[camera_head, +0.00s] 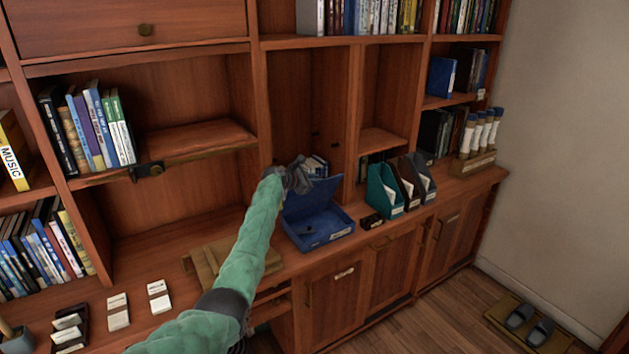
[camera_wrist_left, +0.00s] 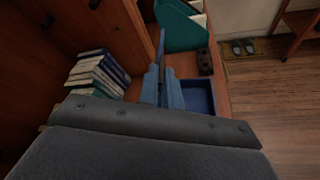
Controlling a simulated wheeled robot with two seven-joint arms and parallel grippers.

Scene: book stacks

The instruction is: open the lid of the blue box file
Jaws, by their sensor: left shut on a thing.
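The blue box file (camera_head: 322,229) sits on the wooden counter in the head view, with its lid (camera_head: 313,196) raised and tilted up toward the back. My left gripper (camera_head: 298,176) is at the upper left edge of the lid and is shut on it. In the left wrist view the gripper fingers (camera_wrist_left: 163,88) close around the thin lid edge, and part of the box's blue inside (camera_wrist_left: 198,97) shows to the right. The gripper hides part of the lid's upper edge. My right gripper is not in view.
Teal, brown and grey magazine files (camera_head: 384,192) stand right of the box, with a small black item (camera_head: 371,221) beside it. Several books (camera_wrist_left: 98,74) are stacked behind the lid. A wooden stand (camera_head: 205,262) lies left of the box. Shelf uprights rise close behind.

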